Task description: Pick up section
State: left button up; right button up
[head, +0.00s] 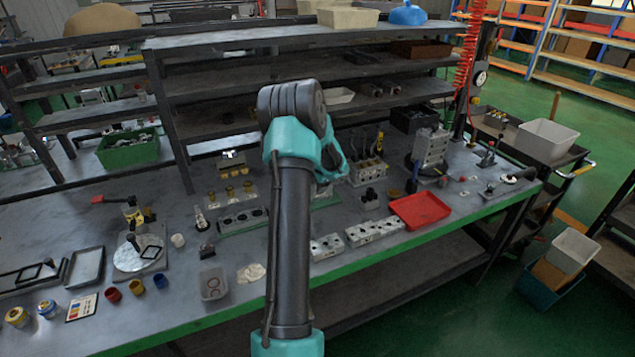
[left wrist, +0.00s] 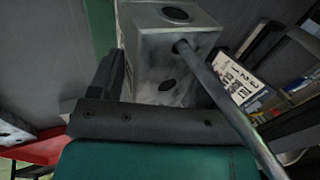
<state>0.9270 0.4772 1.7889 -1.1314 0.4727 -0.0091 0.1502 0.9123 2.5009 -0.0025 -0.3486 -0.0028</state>
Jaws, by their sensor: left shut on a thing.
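My left gripper (left wrist: 160,95) fills the lower part of the left wrist view, and its dark jaw is against a grey metal block section (left wrist: 145,65) with round dark holes. The gripper is shut on this section. A long dark rod (left wrist: 232,112) runs from near the block's hole to the lower right. In the head view my arm rises through the middle and hides its own gripper and the held block. Other grey valve sections (head: 374,232) lie on the bench near the red tray (head: 420,210). My right gripper is not in view.
A grey block on a round fixture (head: 430,150) stands at the right of the bench. Shelves (head: 220,88) rise behind the bench. A round plate (head: 138,254), small cups and a clear box (head: 213,284) stand at the left. Bare bench shows at the far left.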

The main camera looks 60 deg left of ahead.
pick_arm(q)
jog(key=shift+a+r, duration=0.2)
jog(key=shift+r, duration=0.45)
jog(key=shift+c, duration=0.6)
notch_tip(320, 180, up, 16)
jog(key=shift+r, duration=0.1)
grip_shut()
jog(key=shift+d+r, duration=0.1)
jog(key=shift+r, duration=0.25)
